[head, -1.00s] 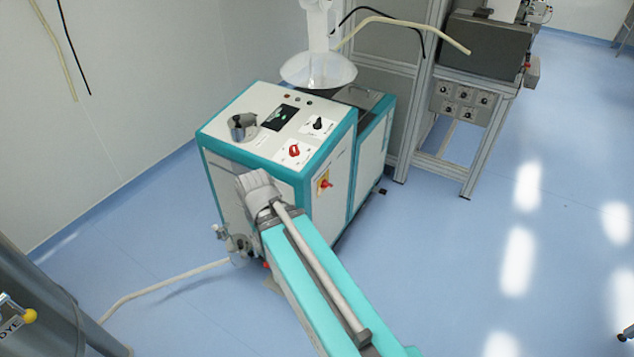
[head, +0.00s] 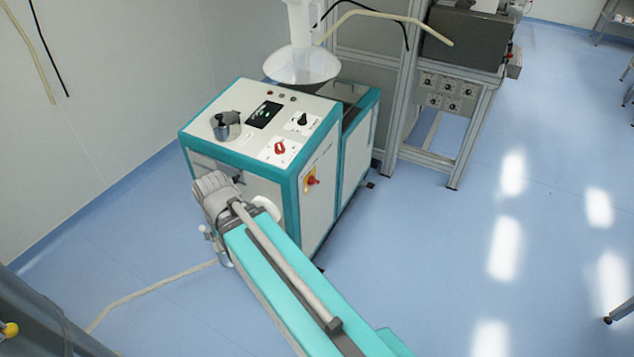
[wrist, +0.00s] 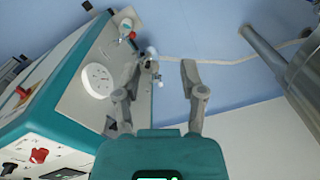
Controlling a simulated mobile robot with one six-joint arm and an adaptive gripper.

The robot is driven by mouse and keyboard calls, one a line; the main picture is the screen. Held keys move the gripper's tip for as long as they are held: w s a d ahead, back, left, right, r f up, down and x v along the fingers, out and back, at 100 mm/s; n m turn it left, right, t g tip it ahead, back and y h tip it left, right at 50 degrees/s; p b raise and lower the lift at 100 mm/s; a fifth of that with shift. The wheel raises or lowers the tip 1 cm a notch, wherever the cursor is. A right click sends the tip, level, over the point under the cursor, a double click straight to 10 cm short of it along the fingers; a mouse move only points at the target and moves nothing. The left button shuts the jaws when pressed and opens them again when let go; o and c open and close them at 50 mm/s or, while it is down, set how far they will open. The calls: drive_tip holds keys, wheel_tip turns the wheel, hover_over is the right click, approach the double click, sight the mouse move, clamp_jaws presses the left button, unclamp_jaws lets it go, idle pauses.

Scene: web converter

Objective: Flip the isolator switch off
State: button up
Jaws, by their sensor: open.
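The isolator switch, a red handle on a yellow plate (head: 311,181), is on the right-hand side panel of the white and teal machine (head: 312,222). The handle's setting is too small to tell. In the wrist view a red handle (wrist: 22,92) at the far left, past the teal corner, looks like this switch. My gripper (wrist: 165,63) is open and empty in the wrist view, its fingers beside the machine's front face, apart from the switch. In the head view my arm reaches toward the front face, left of the switch, and my fingers are hidden.
A white round fitting (wrist: 97,80) is on the front. A hose (head: 150,293) lies on the floor.

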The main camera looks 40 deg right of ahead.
drive_tip(key=w+d+f+m+t+y+b, duration=0.2)
drive_tip(key=w+d+f+m+y+b, duration=0.25)
drive_tip(key=f+b, duration=0.4)
drive_tip(key=m+t+y+b, duration=0.2)
drive_tip(key=m+t+b, duration=1.35)
drive_tip(key=b, duration=1.15)
approach(318, 183)
drive_tip(key=s+d+r, duration=0.1)
drive_tip(key=s, duration=0.2)
drive_tip(key=shift+w+g, duration=0.2)
drive_tip(key=shift+g, duration=0.25)
drive_tip(key=shift+w, duration=0.1)
drive_tip(key=x, duration=1.3)
drive_tip(key=shift+w+a+r, duration=0.1)
drive_tip(key=shift+w+a, duration=0.1)
drive_tip(key=shift+w, duration=0.1)
